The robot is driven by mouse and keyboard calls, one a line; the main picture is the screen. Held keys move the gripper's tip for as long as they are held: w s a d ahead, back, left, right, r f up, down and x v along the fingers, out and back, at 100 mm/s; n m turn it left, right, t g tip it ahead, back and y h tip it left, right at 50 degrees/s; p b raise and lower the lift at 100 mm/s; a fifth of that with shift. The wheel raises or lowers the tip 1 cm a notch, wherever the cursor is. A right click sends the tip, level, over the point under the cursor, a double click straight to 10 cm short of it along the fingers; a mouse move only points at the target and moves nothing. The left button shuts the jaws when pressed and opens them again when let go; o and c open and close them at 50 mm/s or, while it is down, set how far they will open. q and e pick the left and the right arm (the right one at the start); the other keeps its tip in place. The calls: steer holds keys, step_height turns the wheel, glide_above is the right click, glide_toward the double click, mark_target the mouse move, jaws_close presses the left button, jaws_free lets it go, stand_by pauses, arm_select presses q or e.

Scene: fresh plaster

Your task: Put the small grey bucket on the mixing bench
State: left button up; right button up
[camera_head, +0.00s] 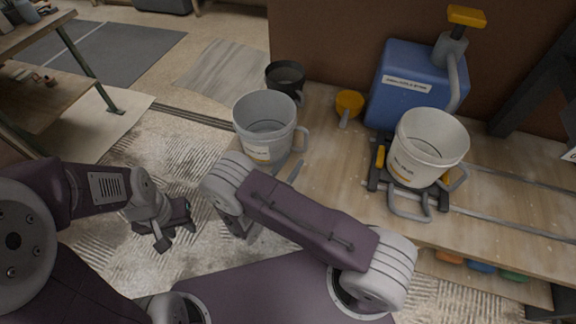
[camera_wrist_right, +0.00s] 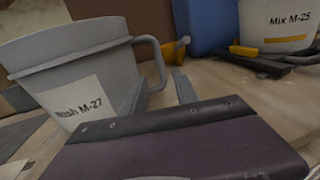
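A grey bucket (camera_head: 262,122) with a side handle and a yellow-striped label stands at the left end of the wooden mixing bench (camera_head: 335,190). It is upright. In the right wrist view the bucket (camera_wrist_right: 75,65) reads "Wash M-27". My right gripper (camera_head: 286,170) is low beside its handle, with its fingers apart. In the wrist view the right gripper (camera_wrist_right: 158,92) has the handle's lower part near or between its fingers; I cannot tell if they touch. The bucket's base is partly hidden. My left gripper (camera_head: 176,236) hangs away from the bench, empty, with fingers apart.
A white bucket (camera_head: 428,140), "Mix M-25" in the wrist view, stands on a dark stand before a blue machine (camera_head: 405,85). A smaller dark grey mug-like vessel (camera_head: 285,76) and a yellow scoop (camera_head: 349,102) are at the back. The bench's middle front is clear.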

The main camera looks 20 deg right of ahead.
steer(key=shift+v, duration=1.1)
steer(key=s+d+r+m+g+y, duration=0.2)
steer(key=s+d+m+g+y, duration=0.1)
steer(key=s+d+m+g, duration=1)
steer(key=a+r+m+t+y, duration=0.1)
steer(key=a+r+m+y, duration=0.3)
steer(key=a+m+y, duration=0.4)
steer(key=s+m+y, duration=0.1)
steer(key=m+y, duration=0.1)
steer(key=m, duration=0.4)
